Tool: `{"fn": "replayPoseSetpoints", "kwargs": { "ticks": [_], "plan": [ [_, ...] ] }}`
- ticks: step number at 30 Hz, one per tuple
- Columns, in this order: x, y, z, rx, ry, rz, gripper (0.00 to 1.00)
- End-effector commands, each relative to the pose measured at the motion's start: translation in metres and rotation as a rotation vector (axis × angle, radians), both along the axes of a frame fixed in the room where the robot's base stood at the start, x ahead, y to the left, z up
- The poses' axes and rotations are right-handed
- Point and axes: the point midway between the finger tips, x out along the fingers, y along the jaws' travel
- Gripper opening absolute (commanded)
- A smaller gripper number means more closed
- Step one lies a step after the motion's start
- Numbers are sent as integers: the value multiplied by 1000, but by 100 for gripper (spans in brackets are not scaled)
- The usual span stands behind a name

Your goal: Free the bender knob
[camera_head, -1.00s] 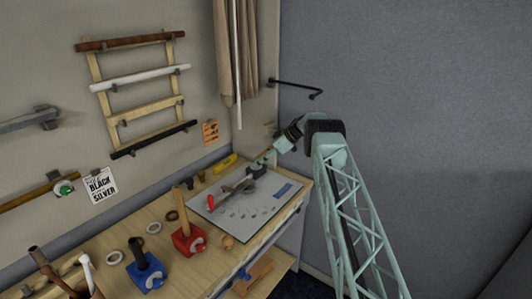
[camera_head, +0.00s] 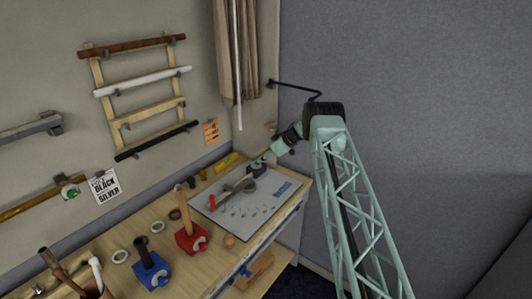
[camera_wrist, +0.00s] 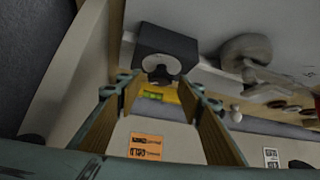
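The bender (camera_head: 238,186) is a grey metal tool with a long arm and a red-tipped handle (camera_head: 212,201). It sits on a pale marked plate (camera_head: 262,206) at the far end of the table. My gripper (camera_head: 257,165) is at the bender's far end, pointing down-left. In the wrist view my gripper (camera_wrist: 160,98) has its two wood-faced fingers apart and nothing between them. Just beyond the fingertips is a dark block (camera_wrist: 168,43) with a pale round face and a small dark knob (camera_wrist: 161,70). I cannot tell whether a finger touches it.
A yellow level (camera_head: 227,162) lies by the back wall. Red (camera_head: 187,240) and blue (camera_head: 146,277) bases with upright rods and loose rings stand nearer on the table. A wall rack (camera_head: 140,95) holds tubes. A curtain and black wall bracket (camera_head: 293,86) are near my arm.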

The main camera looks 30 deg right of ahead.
Motion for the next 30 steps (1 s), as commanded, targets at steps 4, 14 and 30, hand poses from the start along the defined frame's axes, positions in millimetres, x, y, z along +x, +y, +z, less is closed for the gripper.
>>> {"fn": "replayPoseSetpoints", "kwargs": {
  "ticks": [4, 14, 30],
  "plan": [
    [-1, 1, 2, 0, 2, -44, 35],
    [-2, 3, 0, 1, 2, -156, 35],
    [-3, 6, -2, 0, 0, -338, 35]
  ]
}}
